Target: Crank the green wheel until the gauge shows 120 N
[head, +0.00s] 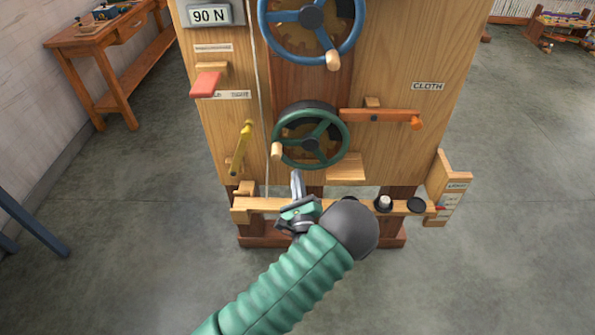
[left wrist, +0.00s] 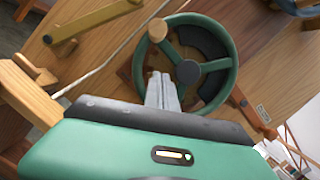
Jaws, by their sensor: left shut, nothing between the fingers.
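The green wheel (head: 311,146) is mounted on the wooden panel, with a pale wooden crank knob (head: 277,151) at its left side. The wheel also shows in the left wrist view (left wrist: 222,66), with its knob (left wrist: 157,30) at the upper left. The gauge (head: 209,16) at the top left of the panel reads 90 N. My left gripper (head: 296,178) is shut and empty, just below the wheel and the knob in the head view. In the left wrist view its closed fingers (left wrist: 161,90) point toward the wheel, below the knob. Contact with the wheel cannot be told. My right gripper is not in view.
A blue wheel (head: 352,42) sits above the green one. A red lever (head: 205,84), a yellow lever (head: 240,146) and an orange lever (head: 380,115) stick out from the panel. A wooden rail (head: 262,204) with dark knobs runs below. A workbench (head: 100,42) stands at the far left.

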